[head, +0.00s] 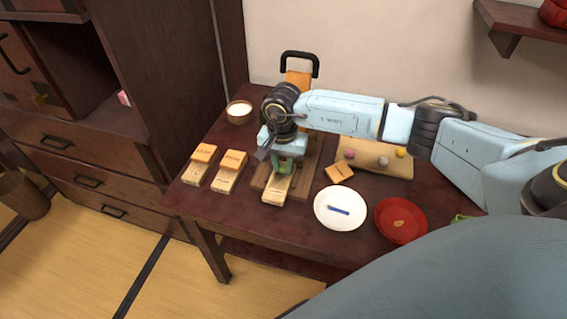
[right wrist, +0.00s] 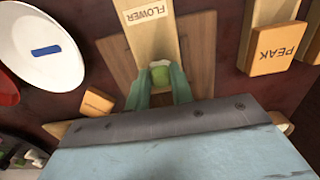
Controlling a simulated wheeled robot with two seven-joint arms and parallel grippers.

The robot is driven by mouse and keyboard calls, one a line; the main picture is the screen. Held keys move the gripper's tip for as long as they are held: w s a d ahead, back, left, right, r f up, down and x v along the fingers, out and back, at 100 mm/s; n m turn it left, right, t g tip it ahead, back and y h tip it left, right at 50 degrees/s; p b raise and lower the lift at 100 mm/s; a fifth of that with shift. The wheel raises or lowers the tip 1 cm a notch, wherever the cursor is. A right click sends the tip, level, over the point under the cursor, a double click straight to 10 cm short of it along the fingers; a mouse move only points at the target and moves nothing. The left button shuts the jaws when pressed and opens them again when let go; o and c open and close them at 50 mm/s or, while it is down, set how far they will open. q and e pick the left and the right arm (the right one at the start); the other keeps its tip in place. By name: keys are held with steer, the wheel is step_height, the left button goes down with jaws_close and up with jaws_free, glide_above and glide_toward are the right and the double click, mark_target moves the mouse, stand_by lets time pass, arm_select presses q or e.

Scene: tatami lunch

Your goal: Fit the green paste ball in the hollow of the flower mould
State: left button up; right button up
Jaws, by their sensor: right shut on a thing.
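The flower mould (right wrist: 148,38) is a pale wooden block labelled FLOWER. In the head view the mould (head: 276,192) lies on a darker wooden board, its near end clear of my arm. My right gripper (head: 287,168) points down over the mould. In the right wrist view the right gripper (right wrist: 160,90) is shut on the green paste ball (right wrist: 160,77), which sits between the two fingers over the mould. A whitish rim shows just beyond the ball. The hollow is mostly hidden, and I cannot tell whether the ball touches it. My left gripper is not in view.
Leaf (head: 203,153) and peak (head: 234,159) moulds stand to the left. A small wooden block (head: 339,173), white plate (head: 325,218) and red plate (head: 393,235) lie to the right. A board (head: 368,169) holds coloured balls behind them. A bowl (head: 239,118) stands back left.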

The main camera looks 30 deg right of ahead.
steer(key=shift+a, duration=0.1)
steer(key=o, duration=1)
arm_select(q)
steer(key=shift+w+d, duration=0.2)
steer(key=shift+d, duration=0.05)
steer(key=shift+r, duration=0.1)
arm_select(e)
steer(key=shift+r, duration=0.1)
steer(key=shift+r+p, duration=0.7)
steer(key=shift+r, duration=0.15)
steer(key=shift+r+p, duration=0.45)
steer(key=shift+r, duration=0.3)
steer(key=shift+r+p, duration=1.15)
steer(key=shift+r, duration=0.7)
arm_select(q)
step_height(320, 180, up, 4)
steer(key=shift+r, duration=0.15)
